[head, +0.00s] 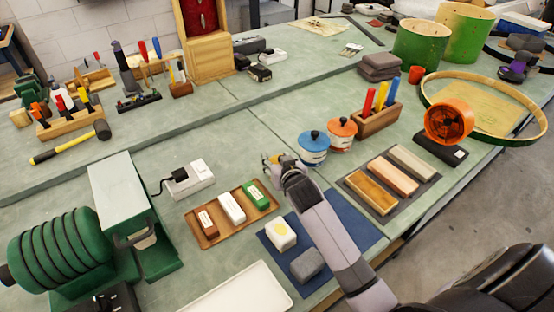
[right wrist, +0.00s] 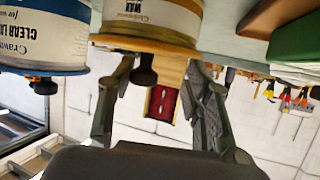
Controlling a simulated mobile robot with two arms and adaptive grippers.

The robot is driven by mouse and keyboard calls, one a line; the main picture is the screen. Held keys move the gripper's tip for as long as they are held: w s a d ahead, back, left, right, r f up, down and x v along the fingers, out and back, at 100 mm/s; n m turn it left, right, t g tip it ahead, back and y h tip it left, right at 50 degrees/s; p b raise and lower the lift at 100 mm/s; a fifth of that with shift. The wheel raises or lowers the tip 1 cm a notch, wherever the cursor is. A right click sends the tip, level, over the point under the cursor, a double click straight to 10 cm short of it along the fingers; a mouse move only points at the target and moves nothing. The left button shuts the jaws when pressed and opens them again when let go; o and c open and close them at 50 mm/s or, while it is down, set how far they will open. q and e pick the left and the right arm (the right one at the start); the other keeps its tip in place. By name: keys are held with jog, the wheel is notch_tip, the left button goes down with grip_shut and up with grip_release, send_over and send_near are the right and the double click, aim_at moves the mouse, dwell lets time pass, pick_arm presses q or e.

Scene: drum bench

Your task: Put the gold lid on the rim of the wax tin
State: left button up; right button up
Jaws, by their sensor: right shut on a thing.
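The wax tin (right wrist: 165,14), with a cream label, shows upside down in the right wrist view. The gold lid (right wrist: 170,47) with a dark knob lies against the tin's rim; I cannot tell whether it is fully seated. My right gripper (right wrist: 160,65) is shut on the gold lid, its fingers on either side of the knob; the exact contact is unclear. My left gripper is not in view.
The blue-lidded tin (head: 314,152) and an orange-lidded tin (head: 341,137) stand close on the right. A wooden tray (head: 209,238) with three blocks lies to the left. A blue mat (head: 355,226) is in front. Bench beyond the gripper is fairly clear.

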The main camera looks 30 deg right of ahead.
jog(key=o, duration=1.2)
jog(key=shift+r, duration=0.15)
jog(key=shift+s, duration=0.3)
jog(key=v, duration=1.1)
jog(key=shift+s+r, duration=0.2)
